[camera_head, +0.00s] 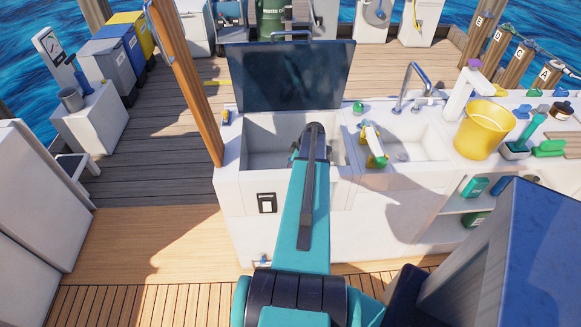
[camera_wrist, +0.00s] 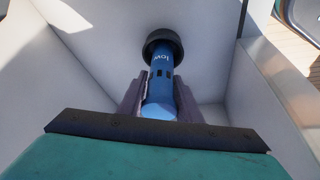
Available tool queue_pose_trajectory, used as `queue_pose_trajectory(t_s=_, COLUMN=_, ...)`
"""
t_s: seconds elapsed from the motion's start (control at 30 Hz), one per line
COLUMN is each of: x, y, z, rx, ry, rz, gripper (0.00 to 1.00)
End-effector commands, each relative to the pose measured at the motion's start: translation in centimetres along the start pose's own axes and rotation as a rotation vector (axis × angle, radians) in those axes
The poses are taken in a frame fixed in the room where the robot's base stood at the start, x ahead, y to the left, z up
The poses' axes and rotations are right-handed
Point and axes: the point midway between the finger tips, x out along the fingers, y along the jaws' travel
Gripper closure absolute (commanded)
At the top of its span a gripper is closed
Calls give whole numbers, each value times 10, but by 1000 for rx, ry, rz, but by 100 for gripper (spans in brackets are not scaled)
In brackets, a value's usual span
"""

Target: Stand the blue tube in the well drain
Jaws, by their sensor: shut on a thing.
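The blue tube (camera_wrist: 160,84) shows in the wrist view, with pale lettering and a dark slot on its side. A black round collar or cap (camera_wrist: 163,43) is at its far end. My gripper (camera_wrist: 160,95) is shut on the tube, one finger on each side. The white well (camera_head: 262,137) stands open in the head view, and its pale walls surround the tube in the wrist view. My arm reaches down into the well and hides the gripper and tube in the head view. I cannot tell whether the black ring is the drain or part of the tube.
The raised dark hatch lid (camera_head: 290,76) stands behind the well. A wooden post (camera_head: 183,75) rises at its left. To the right are a sink (camera_head: 402,146), a spray bottle (camera_head: 375,146), a faucet (camera_head: 408,88) and a yellow bucket (camera_head: 484,130).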

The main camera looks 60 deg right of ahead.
Motion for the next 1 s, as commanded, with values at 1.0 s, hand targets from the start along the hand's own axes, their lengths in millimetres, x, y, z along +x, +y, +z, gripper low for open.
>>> queue_pose_trajectory(t_s=1.0, x=-17, y=0, z=1, rx=0, ry=0, rz=0, gripper=61)
